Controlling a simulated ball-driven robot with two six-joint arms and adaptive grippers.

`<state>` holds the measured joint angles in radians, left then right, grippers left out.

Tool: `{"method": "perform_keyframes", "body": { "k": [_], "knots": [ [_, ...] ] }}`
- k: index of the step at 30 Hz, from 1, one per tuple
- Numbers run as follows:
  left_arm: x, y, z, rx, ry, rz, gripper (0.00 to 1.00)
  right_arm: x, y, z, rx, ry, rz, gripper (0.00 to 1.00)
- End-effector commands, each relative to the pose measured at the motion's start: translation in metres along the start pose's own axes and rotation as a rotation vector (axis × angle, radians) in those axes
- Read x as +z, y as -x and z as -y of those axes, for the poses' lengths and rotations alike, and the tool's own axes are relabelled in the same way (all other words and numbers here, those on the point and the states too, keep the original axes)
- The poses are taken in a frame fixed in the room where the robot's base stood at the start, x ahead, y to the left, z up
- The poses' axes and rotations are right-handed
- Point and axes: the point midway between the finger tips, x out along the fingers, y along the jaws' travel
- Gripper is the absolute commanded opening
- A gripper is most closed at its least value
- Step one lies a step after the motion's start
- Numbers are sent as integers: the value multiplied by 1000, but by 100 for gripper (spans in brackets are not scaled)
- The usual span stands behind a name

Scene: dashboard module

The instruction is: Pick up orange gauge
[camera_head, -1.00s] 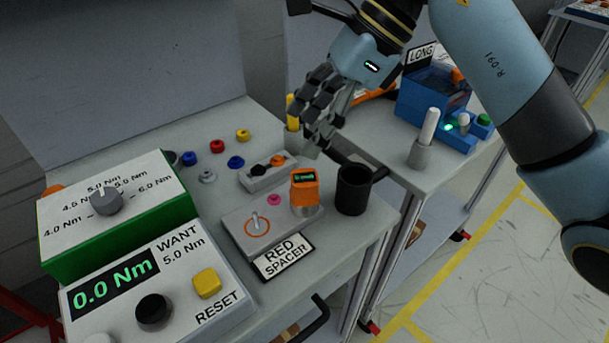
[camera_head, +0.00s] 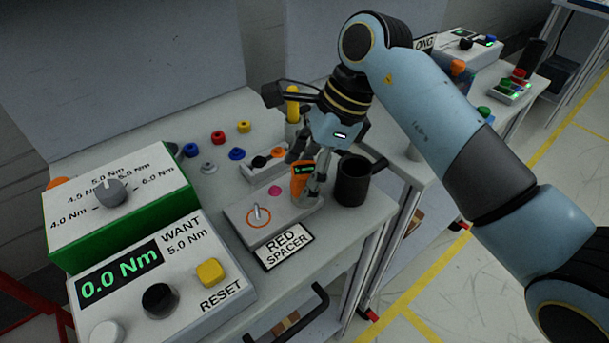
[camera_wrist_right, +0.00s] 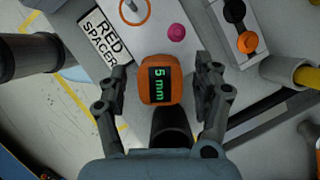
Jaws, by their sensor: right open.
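The orange gauge (camera_head: 298,178) stands on the grey fixture plate (camera_head: 240,215), at its right end, partly hidden behind my right gripper. In the right wrist view the orange gauge (camera_wrist_right: 160,80) shows a dark display with green text reading 5 mm. My right gripper (camera_head: 309,180) has come down over the gauge from above. In the right wrist view its fingers (camera_wrist_right: 162,88) are spread, one on each side of the gauge, with a visible gap on both sides. My left gripper is not in view.
A black mug (camera_head: 352,182) stands close right of the gauge. A RED SPACER sign (camera_head: 284,246) is at the plate's front. A pink disc (camera_head: 275,190) and a pin (camera_head: 257,212) lie on the plate. A small grey block with black and orange knobs (camera_head: 262,162) is behind.

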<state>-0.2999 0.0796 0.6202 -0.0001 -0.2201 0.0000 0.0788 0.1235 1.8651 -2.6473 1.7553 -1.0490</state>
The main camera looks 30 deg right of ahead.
Motion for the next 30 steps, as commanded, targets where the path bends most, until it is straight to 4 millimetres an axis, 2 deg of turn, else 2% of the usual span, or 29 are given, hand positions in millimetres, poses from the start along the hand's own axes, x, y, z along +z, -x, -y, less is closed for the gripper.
{"method": "perform_keyframes", "body": {
  "k": [6, 7, 22, 30],
  "knots": [
    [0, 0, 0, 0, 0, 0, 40, 0, -2, 0, 0, 0, 0, 67],
    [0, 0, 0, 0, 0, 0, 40, 0, -2, 0, 0, 0, 0, 65],
    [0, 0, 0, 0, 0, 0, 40, 0, -1, 0, -1, 0, 1, 0],
    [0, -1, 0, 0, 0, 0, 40, 1, 1, 0, -2, 1, 1, 0]
  ]
}}
